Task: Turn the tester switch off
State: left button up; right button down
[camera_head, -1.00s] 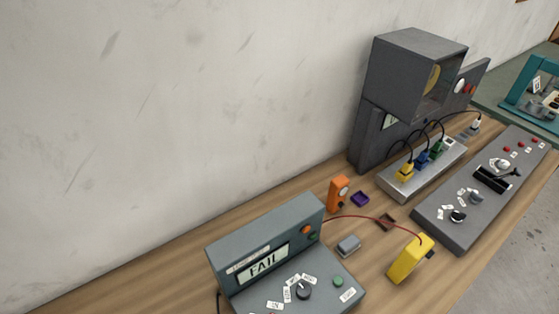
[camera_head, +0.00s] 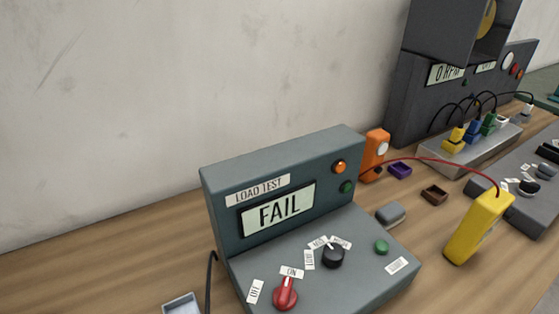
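The load tester (camera_head: 280,160) is a grey-green box on the wooden bench, in the middle of the view. Its display (camera_head: 278,210) reads FAIL. The red switch knob (camera_head: 285,293) sits at the lower left of its sloped panel, with its pointer up toward the ON label (camera_head: 291,272). The OFF label (camera_head: 256,291) is to the left of the knob. A black selector knob (camera_head: 332,255) and a green button (camera_head: 382,247) are further right on the panel. Neither of my grippers is in view.
A yellow probe (camera_head: 479,228) with a red wire and an orange device (camera_head: 375,155) stand right of the tester. Small grey (camera_head: 391,214), purple (camera_head: 400,170) and brown (camera_head: 434,195) pieces lie between. A grey tray (camera_head: 181,304) and black cable are at left.

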aim_at(284, 298)
jog(key=k+l+u, duration=0.1)
jog(key=u, duration=0.4)
jog(key=k+l+u, duration=0.15)
jog(key=u, duration=0.3)
jog(key=k+l+u, duration=0.1)
jog(key=u, duration=0.4)
